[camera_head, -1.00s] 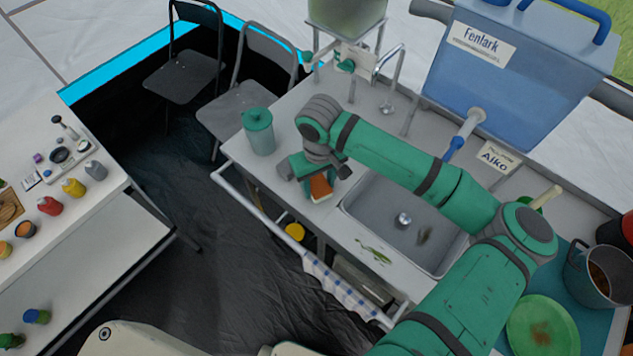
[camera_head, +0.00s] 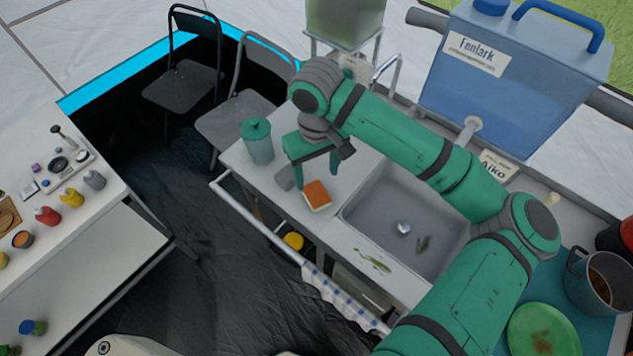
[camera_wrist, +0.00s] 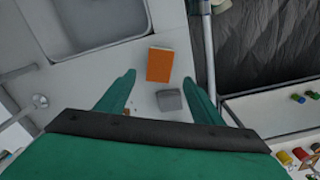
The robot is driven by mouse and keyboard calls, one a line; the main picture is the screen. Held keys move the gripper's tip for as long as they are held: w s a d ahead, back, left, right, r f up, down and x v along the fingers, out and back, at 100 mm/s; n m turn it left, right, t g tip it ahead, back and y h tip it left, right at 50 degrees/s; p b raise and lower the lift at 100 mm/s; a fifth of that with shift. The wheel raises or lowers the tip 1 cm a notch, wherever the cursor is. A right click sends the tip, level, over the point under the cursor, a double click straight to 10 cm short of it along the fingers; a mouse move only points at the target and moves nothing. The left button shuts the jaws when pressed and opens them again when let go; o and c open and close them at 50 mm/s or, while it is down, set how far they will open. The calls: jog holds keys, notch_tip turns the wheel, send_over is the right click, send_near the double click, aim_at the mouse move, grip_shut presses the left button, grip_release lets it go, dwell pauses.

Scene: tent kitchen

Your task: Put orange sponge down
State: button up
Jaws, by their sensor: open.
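The orange sponge (camera_head: 317,194) lies on the pale counter to the left of the sink, near the counter's front edge. It also shows in the wrist view (camera_wrist: 159,65), flat on the counter beyond my fingertips. My gripper (camera_head: 317,177) is open and empty above the counter, just behind the sponge in the head view. In the wrist view its two fingers (camera_wrist: 158,82) are spread wide, with nothing between them touching either one. A small grey block (camera_wrist: 169,101) lies close to the sponge.
The sink (camera_head: 405,220) is to the right, with small items inside. A green lidded jug (camera_head: 257,140) stands at the counter's left end. A rail (camera_head: 262,220) runs along the front edge. Green scraps (camera_head: 372,260) lie on the front counter. A blue water tank (camera_head: 510,80) stands behind.

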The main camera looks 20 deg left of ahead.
jog(key=shift+r, duration=1.2)
